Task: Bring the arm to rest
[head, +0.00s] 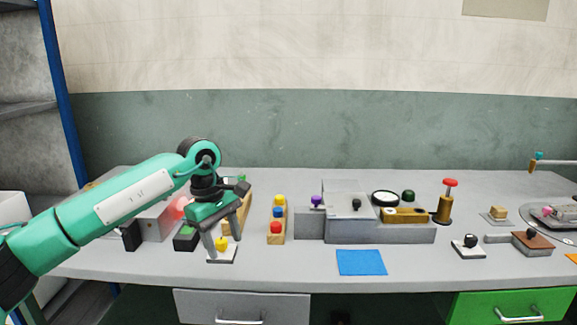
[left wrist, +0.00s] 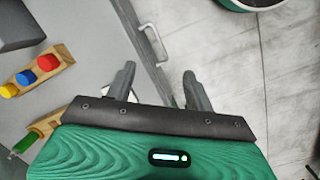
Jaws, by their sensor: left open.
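My left arm comes in from the left in the head view, teal with black joints. Its gripper (head: 224,248) points downward over the left part of the bench, in front of a yellow knob on a small pale plate (head: 222,257). In the left wrist view the two grey fingers (left wrist: 159,84) stand apart with nothing between them. Beyond them show the bench's front edge, a drawer handle and the floor. My right gripper is in neither view.
A wooden rack (head: 276,222) with yellow, blue and red knobs stands just right of the gripper. Further right are a grey block fixture (head: 380,234), a blue mat (head: 361,262) and a red-topped brass press (head: 445,205). Bare grey bench (head: 300,268) lies along the front.

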